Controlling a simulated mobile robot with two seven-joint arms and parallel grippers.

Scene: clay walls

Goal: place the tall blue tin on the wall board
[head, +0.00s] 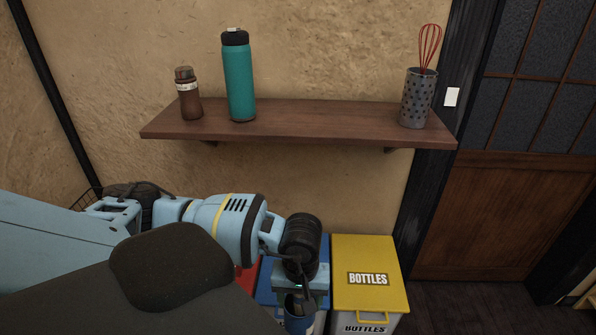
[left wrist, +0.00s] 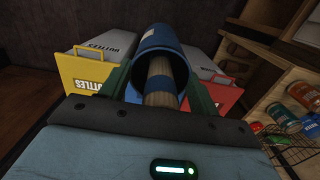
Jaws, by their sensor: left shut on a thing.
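The tall blue tin (head: 300,318) is at the bottom of the head view, held below the wrist of my left arm and partly cut off by the frame. In the left wrist view the blue tin (left wrist: 150,42) shows its round rim, with a tan and blue banded shape inside the opening. My left gripper (head: 300,291) is shut on it; its dark fingers (left wrist: 160,88) flank it. The wall board (head: 310,116) is a brown wooden shelf, higher up and clear of the tin. My right gripper is not in view.
On the board stand a brown bottle (head: 188,100), a teal bottle (head: 239,80) and a dotted metal cup (head: 417,98) with a red whisk (head: 430,45). The board between teal bottle and cup is bare. A yellow-lidded bin (head: 368,255) stands below, beside other bins.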

